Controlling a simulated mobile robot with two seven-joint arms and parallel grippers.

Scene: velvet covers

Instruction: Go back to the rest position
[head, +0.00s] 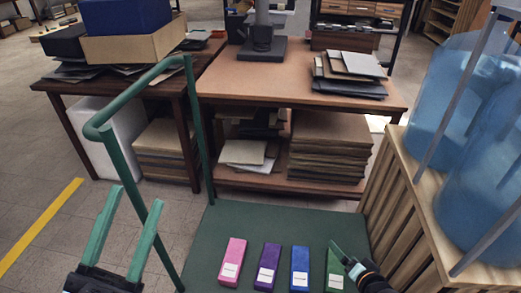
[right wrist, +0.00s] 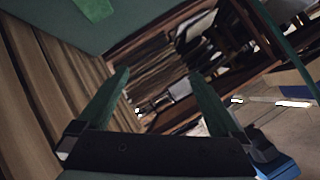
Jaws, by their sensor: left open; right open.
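My left gripper (head: 122,228) is open and empty at the lower left in the head view, with its two green fingers apart. It is beside the green rail of a cart, over the floor. My right gripper (head: 338,250) is at the lower right in the head view, over the green box and partly covering it. In the right wrist view its two green fingers (right wrist: 162,100) are spread with nothing between them. A pink box (head: 232,262), a purple box (head: 267,266), a blue box (head: 299,268) and a green box (head: 333,268) lie in a row on the green cart deck (head: 285,222).
A green rail (head: 147,92) rises at the cart's left. A brown table (head: 300,82) with stacked sheets stands behind. A wooden crate (head: 405,200) with blue water bottles (head: 480,150) is close on the right. A yellow line (head: 40,228) marks the floor at left.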

